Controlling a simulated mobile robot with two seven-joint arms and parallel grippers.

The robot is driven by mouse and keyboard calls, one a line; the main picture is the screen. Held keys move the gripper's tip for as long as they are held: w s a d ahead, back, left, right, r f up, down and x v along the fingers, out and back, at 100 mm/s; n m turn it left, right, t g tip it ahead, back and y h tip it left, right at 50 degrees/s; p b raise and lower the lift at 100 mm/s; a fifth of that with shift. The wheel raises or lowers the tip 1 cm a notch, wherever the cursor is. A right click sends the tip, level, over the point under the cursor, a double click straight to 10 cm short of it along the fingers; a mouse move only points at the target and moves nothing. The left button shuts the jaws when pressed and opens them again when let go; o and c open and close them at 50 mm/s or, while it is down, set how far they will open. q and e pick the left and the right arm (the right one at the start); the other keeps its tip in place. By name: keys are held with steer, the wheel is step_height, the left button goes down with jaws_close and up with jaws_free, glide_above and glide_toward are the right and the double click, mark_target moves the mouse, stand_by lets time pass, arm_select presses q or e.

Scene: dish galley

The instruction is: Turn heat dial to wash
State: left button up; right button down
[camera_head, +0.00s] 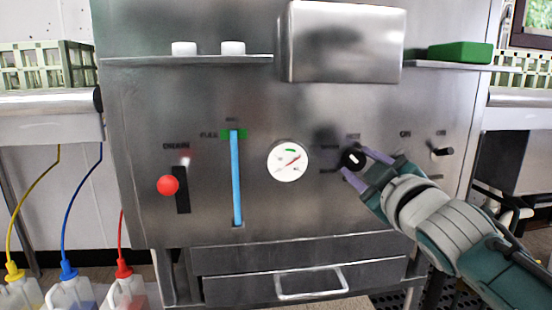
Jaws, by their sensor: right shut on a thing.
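The heat dial (352,158) is a round black knob with a white mark, on the right half of the steel front panel (260,205). Small labels stand around it; one above reads like "HOT" and one to its left is too blurred to read surely. The white mark appears tilted up to the right. My right gripper (360,163) comes in from the lower right. My left gripper is not in view.
A round gauge (288,161), a blue level tube (236,180) and a red-knobbed drain lever (169,185) lie left of the dial. A black switch (442,152) is to the right. A steel box (345,42) juts out above. A drawer handle (311,284) sticks out below.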

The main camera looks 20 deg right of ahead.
steer(key=shift+n, duration=1.3)
steer(key=shift+c, duration=1.7)
jaws_free()
steer(key=shift+s+a+p, duration=0.15)
steer(key=shift+s+p, duration=0.2)
steer(key=shift+s, duration=0.15)
steer(key=p+v, duration=0.2)
steer(key=v, duration=0.7)
